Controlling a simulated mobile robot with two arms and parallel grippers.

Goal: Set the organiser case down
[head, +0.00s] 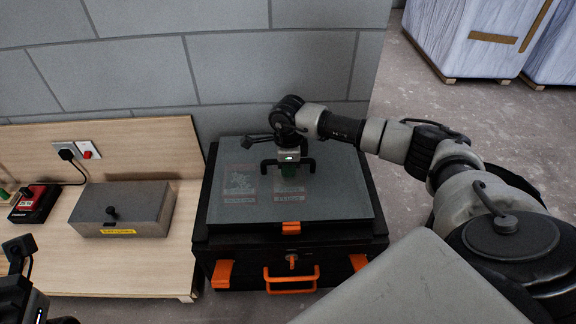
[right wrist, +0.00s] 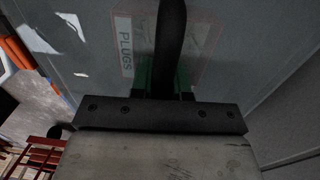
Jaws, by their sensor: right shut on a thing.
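The organiser case (head: 330,196) is flat, with a grey see-through lid, printed labels and an orange latch at its front. My right gripper (head: 289,168) is above the lid, shut on the case's dark handle. In the right wrist view the green finger pads (right wrist: 165,80) sit on both sides of the handle (right wrist: 171,35), over the lid (right wrist: 210,65). The case lies over a black toolbox (head: 240,250) with orange latches and handle; I cannot tell whether they touch. Part of my left gripper (head: 18,262) shows at the lower left edge; its fingers are unclear.
A wooden bench (head: 150,265) stands to the left. It holds a grey metal box (head: 125,207) with a knob and yellow label, and a red and black device (head: 35,204). A block wall (head: 150,75) is behind. Wrapped pallets (head: 470,40) stand at the back right on bare floor.

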